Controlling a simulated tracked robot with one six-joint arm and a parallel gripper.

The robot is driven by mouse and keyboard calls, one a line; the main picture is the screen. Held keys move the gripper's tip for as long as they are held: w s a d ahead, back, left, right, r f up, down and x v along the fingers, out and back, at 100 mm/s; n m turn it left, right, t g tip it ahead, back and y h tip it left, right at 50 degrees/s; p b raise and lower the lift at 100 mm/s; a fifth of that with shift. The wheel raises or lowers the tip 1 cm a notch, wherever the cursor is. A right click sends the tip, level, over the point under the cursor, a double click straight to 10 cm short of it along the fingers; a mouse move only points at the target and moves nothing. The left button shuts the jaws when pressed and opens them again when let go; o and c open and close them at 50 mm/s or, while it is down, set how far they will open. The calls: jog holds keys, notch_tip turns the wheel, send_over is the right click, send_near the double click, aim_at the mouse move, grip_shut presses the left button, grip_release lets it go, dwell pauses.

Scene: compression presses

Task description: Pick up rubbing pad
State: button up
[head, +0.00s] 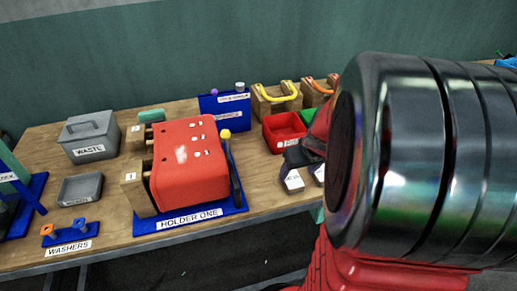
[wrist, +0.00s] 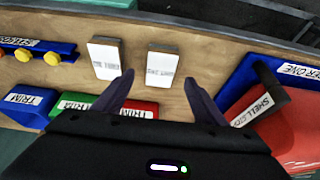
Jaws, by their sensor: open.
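No label clearly reads "rubbing pad", so I cannot tell for sure which thing it is. Two small blocks with white printed tops lie side by side on the wooden table: a left block (wrist: 105,59) and a right block (wrist: 162,65) in the wrist view. Their print is too small to read. My gripper (wrist: 157,80) is open and empty; the right block shows between and just beyond its fingertips, the left block outside the left finger. In the head view, my gripper (head: 303,154) is dark and partly hidden by my arm, close to the white-topped blocks (head: 292,181).
A red press on a blue base labelled HOLDER ONE (head: 190,218) stands left of my gripper. A red tray (head: 284,128) is behind it. Wooden stands with yellow and orange handles are at the back. The table's front edge is close to the blocks.

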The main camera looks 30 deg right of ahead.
aim_at(292, 178)
jog(key=shift+w+f, duration=0.2)
jog(key=shift+f, duration=0.35)
jog(key=shift+f, duration=0.15)
jog(key=shift+w+x, duration=0.2)
jog(key=shift+x, duration=2.3)
jog(key=c, duration=1.1)
jog(key=shift+r, duration=0.2)
notch_tip(292, 178, up, 10)
jog(key=shift+f, duration=0.1)
